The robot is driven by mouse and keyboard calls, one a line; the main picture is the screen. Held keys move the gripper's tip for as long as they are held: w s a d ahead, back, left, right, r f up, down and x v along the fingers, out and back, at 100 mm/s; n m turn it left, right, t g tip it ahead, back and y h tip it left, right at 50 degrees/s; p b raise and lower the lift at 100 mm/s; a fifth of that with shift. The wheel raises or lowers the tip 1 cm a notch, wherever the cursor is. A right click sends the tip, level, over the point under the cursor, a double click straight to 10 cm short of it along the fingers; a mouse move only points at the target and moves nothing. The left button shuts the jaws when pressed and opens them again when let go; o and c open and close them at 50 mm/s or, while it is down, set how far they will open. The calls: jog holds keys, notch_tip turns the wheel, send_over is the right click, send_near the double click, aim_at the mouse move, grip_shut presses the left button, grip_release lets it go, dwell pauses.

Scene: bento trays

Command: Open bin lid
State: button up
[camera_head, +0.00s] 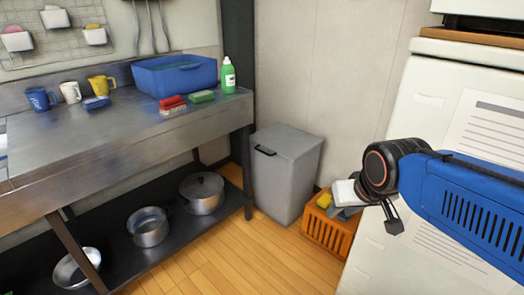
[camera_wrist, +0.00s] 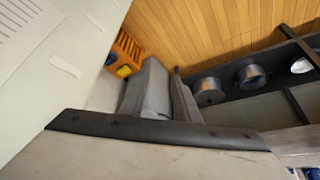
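The grey bin (camera_head: 283,178) stands on the floor against the back wall, right of the steel bench. Its flat lid (camera_head: 290,141) is down, with a black handle (camera_head: 265,151) at the front left edge. My gripper (camera_head: 392,224) hangs at the right in the head view, in front of the white appliance, apart from the bin. In the wrist view, grey and dark shapes in the middle overlap the area between crate and pots; I cannot tell clearly which are the bin and which my fingers. No grasped object is evident.
An orange crate (camera_head: 326,234) with cloths stands right of the bin. The steel bench (camera_head: 125,135) holds a blue tub (camera_head: 178,80), green bottle (camera_head: 228,78) and mugs. Pots (camera_head: 150,230) sit on its lower shelf. The wooden floor (camera_head: 250,250) in front is clear.

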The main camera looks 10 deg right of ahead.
aim_at(263, 152)
jog(key=w+f+m+t, duration=0.3)
jog(key=w, duration=1.5)
jog(key=w+f+m+t, duration=0.2)
jog(key=w+m+t, duration=0.1)
jog(key=w, duration=1.5)
jog(key=w+a+f+m+t+y, duration=0.3)
jog(key=w+f+m+t+y, duration=0.25)
jog(key=w+f, duration=1.25)
jog(key=shift+m+t+h, duration=0.35)
jog(key=shift+m+t, duration=0.1)
jog(key=x, duration=0.5)
jog(key=f+x, duration=0.1)
jog(key=x, duration=0.9)
jog(key=shift+a+f, duration=0.3)
grip_shut()
